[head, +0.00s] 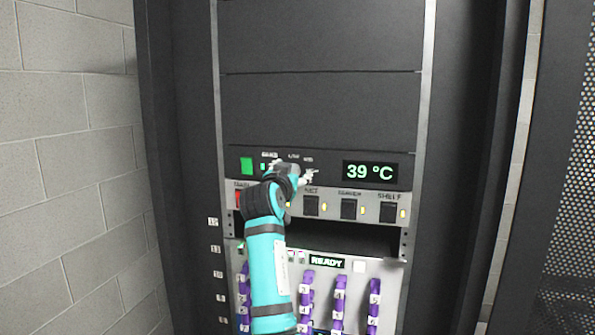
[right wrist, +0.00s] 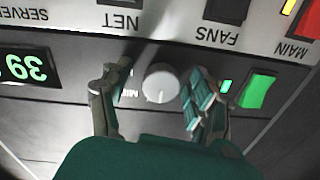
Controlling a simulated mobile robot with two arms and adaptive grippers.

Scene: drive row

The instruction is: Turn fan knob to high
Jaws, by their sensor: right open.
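The fan knob (right wrist: 160,82) is a round, light grey dial on the dark panel, seen upside down in the right wrist view. A small mark shows near its lower edge in that view, but I cannot read its setting for sure. My right gripper (right wrist: 151,92) is open, with one finger on each side of the knob. Gaps show between the fingers and the knob. In the head view my right gripper (head: 292,174) is at the panel and hides the knob. My left gripper is in neither view.
A green switch (head: 247,166) is left of the knob, and a display (head: 370,172) reading 39 °C is to the right. Below is a grey strip with a red switch (head: 238,200) and several black switches (head: 348,209). Purple cables (head: 339,300) hang lower down.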

